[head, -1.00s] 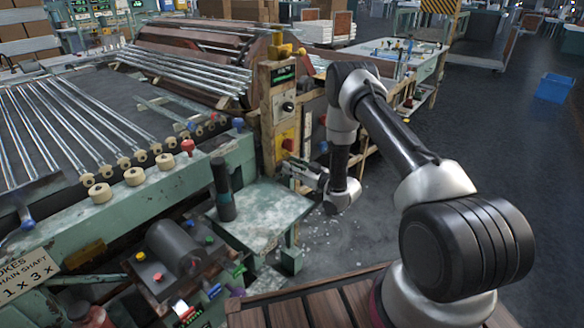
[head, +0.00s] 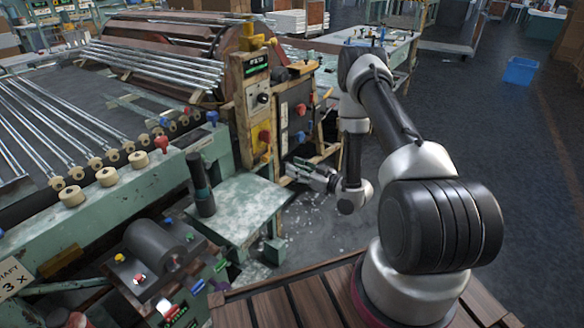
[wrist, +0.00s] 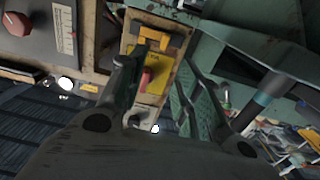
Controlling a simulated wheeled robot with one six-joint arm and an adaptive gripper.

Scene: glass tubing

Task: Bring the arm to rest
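My arm (head: 388,112) reaches up and over, then down beside the machine. My gripper (head: 298,170) hangs at its end, pointing left toward the wooden control post, above the floor and right of the small green table. In the wrist view my gripper (wrist: 165,78) shows two fingers spread apart with nothing between them. Behind the gap is a yellow panel with a red lever (wrist: 145,80). I cannot tell how far the fingertips are from it.
The control post (head: 248,105) stands left of my arm. The green table (head: 240,208) holds a dark cylinder (head: 200,185). Glass tubes (head: 62,120) lie on the machine bed. A blue bin (head: 520,71) stands on open floor at the right.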

